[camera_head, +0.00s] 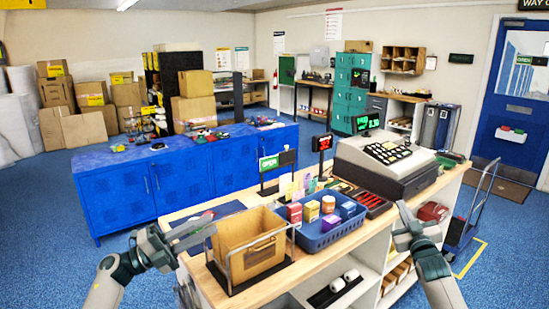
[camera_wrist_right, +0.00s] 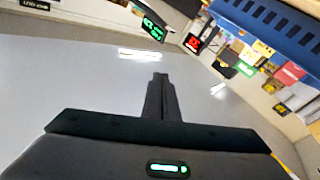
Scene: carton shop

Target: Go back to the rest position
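My left gripper (camera_head: 208,225) is at the left of the wooden counter, beside the brown open carton in its wire stand. Its two fingers point right with a gap between them, and I see nothing held. My right gripper (camera_head: 402,207) is at the counter's right front, in front of the cash register, with its fingers pointing up. In the right wrist view its fingers (camera_wrist_right: 160,82) lie together with nothing between them.
The counter (camera_head: 205,284) holds the carton (camera_head: 246,240), a blue basket (camera_head: 318,240) of small boxes and the cash register (camera_head: 385,160). A blue cabinet (camera_head: 115,200) stands behind at left. A hand truck (camera_head: 478,205) stands at right. Blue floor is free at far left.

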